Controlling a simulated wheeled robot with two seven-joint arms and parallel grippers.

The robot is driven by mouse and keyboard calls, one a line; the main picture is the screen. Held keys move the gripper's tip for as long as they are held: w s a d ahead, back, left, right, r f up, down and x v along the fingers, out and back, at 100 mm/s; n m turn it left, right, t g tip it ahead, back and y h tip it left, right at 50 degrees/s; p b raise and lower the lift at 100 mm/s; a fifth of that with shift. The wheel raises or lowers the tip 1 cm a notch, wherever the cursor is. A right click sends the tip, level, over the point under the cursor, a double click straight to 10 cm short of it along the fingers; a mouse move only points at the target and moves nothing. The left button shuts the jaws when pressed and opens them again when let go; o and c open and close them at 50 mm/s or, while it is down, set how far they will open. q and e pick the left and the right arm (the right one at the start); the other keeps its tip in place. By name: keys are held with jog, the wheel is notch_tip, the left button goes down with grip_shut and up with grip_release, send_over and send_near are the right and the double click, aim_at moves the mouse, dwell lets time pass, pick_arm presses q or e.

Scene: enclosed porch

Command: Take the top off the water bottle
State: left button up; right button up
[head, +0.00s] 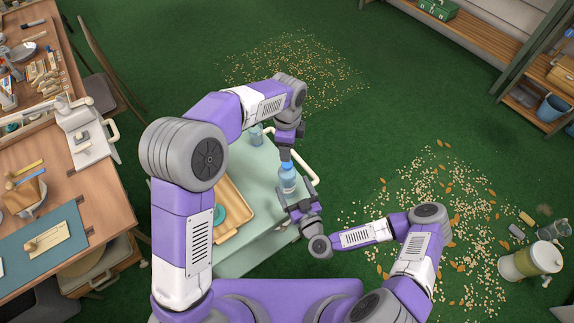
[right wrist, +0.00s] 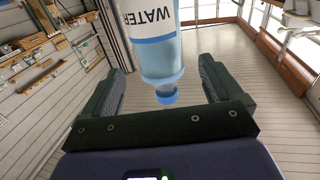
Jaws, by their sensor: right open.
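The water bottle (head: 288,182) is light blue and stands out over the right part of a mint-green cart in the head view. It also shows in the right wrist view (right wrist: 162,55) with a "WATER" label, and its far end is cut off by the picture edge. Its small blue cap (right wrist: 167,96) lies toward the palm in that view. My right gripper (head: 299,203) is open, with a finger on each side of the bottle and gaps between. My left gripper (head: 286,153) comes down at the bottle's upper end in the head view; its fingers are too small to read.
The mint-green cart (head: 262,180) carries a wooden tray (head: 236,192) and a small cup (head: 255,134). A cluttered wooden workbench (head: 105,205) stands at the left.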

aim_at(285, 171)
jog(key=shift+x, duration=3.75)
grip_shut()
pick_arm(q)
jog(key=m, duration=0.3)
jog(key=f+m, duration=0.1)
jog(key=m, duration=0.1)
jog(key=shift+s, duration=0.25)
jog(key=m, duration=0.7)
jog(key=shift+s+d, duration=0.1)
jog(key=shift+d, duration=0.05)
jog(key=m, duration=0.6)
jog(key=shift+r, duration=0.15)
jog(key=m, duration=0.4)
jog(key=shift+w+r, duration=0.3)
jog(key=shift+w, duration=0.05)
jog(key=shift+m, duration=0.3)
jog(key=shift+f, duration=4)
